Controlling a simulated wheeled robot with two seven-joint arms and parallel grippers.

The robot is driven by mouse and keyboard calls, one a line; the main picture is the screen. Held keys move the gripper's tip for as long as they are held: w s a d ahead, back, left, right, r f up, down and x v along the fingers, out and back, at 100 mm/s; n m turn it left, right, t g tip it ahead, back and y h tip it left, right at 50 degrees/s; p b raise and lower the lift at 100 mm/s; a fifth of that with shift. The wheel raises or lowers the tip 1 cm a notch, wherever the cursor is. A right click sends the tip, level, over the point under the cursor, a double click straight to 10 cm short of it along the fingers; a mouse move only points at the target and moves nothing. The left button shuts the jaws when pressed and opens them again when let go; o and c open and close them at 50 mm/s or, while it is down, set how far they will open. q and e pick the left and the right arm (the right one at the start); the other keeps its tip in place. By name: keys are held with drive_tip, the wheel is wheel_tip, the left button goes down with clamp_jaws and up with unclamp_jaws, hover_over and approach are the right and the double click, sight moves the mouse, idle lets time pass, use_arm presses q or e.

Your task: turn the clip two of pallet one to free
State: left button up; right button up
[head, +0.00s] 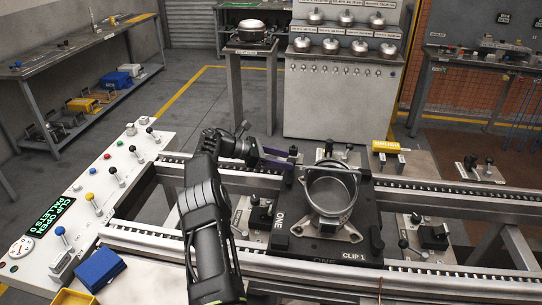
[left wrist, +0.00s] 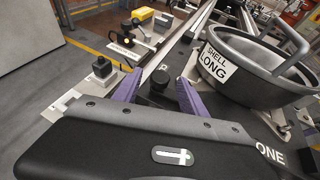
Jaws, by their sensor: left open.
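Pallet one (head: 300,240) is a dark plate marked ONE, with a CLIP 1 label on its near edge. A grey metal shell (head: 331,190) stands on it; the left wrist view shows the shell (left wrist: 255,75) labelled SHELL LONG. My left gripper (head: 292,158) is at the pallet's far left corner, with purple fingers apart. In the left wrist view a black knob (left wrist: 162,82) shows between the open fingers (left wrist: 158,92), apart from both as far as I can see. No clip two label is readable, so I cannot tell how that clip is turned. My right gripper is out of view.
Conveyor rails (head: 450,195) run left and right of the pallet. A control panel (head: 85,195) with coloured levers and a green display is at left. Other black-knobbed fixtures (head: 434,236) stand beside the rails. A blue box (head: 99,268) lies at the near left.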

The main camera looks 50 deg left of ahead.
sight(291, 161)
use_arm(q)
drive_tip(key=shift+p+v, duration=0.4)
drive_tip(key=shift+v, duration=0.7)
drive_tip(key=shift+s+r+p, duration=0.3)
drive_tip(key=shift+s+p, duration=0.05)
drive_tip(key=shift+p, duration=0.1)
drive_tip(key=shift+s+a+r+p, duration=0.2)
drive_tip(key=shift+s+a+p, duration=0.35)
drive_tip(key=shift+s, duration=0.15)
